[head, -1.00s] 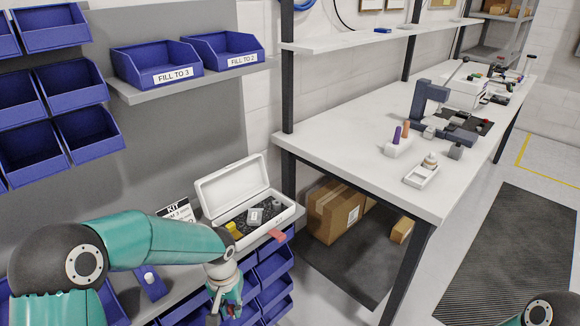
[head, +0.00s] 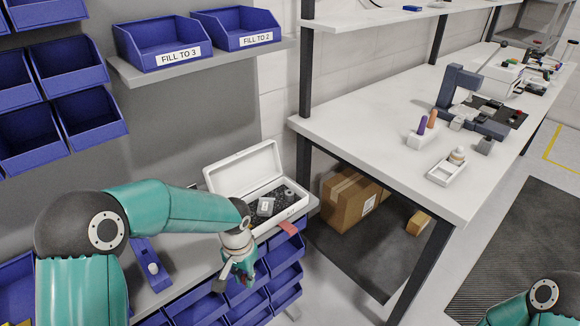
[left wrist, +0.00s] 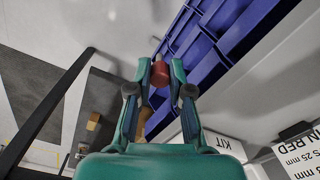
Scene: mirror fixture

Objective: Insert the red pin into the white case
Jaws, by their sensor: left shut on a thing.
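The white case (head: 243,172) stands open on the grey shelf in the head view, lid tilted back. Dark foam (head: 283,193) and a light grey piece (head: 265,206) show inside. My forearm hides its front left part. My left gripper (head: 240,278) is in front of and below the case, apart from it, pointing down. In the left wrist view, its fingertips (left wrist: 160,72) are shut on the red pin (left wrist: 160,75), a short red cylinder. The pin is hardly visible in the head view. My right gripper is out of view; only part of my right arm shows at the bottom right.
Blue bins (head: 285,255) hang below the shelf near the gripper. A pinkish-red tag (head: 289,229) sticks out at the shelf edge. A white workbench (head: 370,120) stands to the right, with cardboard boxes (head: 350,200) under it. Labelled blue bins (head: 162,40) sit above.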

